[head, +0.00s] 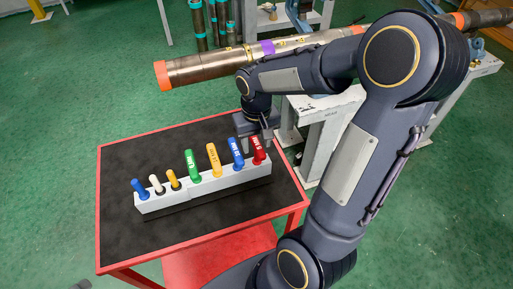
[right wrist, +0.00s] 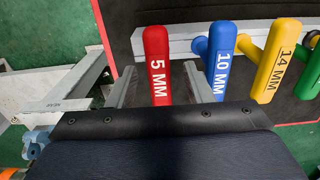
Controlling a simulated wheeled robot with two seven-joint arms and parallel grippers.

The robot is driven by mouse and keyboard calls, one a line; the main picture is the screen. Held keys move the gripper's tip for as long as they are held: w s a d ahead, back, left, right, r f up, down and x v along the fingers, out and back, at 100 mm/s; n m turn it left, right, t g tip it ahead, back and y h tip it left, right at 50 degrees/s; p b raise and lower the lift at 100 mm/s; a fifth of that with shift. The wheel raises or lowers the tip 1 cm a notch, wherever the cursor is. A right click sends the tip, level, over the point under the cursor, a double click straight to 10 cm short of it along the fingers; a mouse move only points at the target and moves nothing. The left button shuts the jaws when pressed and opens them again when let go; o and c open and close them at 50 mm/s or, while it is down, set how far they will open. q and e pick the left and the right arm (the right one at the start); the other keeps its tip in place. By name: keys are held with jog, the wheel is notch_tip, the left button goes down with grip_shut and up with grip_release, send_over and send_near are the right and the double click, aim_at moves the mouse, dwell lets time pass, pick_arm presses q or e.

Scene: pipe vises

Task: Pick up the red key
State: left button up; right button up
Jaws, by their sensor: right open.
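The red key (head: 259,150), marked 5 MM in the right wrist view (right wrist: 158,70), stands at the right end of a light grey holder (head: 215,189) on the cart. My right gripper (head: 257,141) is above that end, pointing down. In the right wrist view, the open fingers (right wrist: 160,85) lie on either side of the red key, one of them between it and the blue 10 MM key (right wrist: 222,62). I cannot tell whether either finger touches a key. My left gripper is not in view.
An orange 14 MM key (right wrist: 276,62), a green key (head: 192,165) and several smaller ones share the holder. The red-framed cart (head: 125,215) has a clear black top around it. A long pipe (head: 205,68) on grey stands lies behind my right arm.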

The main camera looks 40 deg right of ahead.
jog(key=shift+f, duration=1.6)
jog(key=shift+s, duration=0.1)
jog(key=shift+c, duration=0.3)
grip_shut()
notch_tip(320, 180, up, 10)
jog(key=shift+r, duration=0.1)
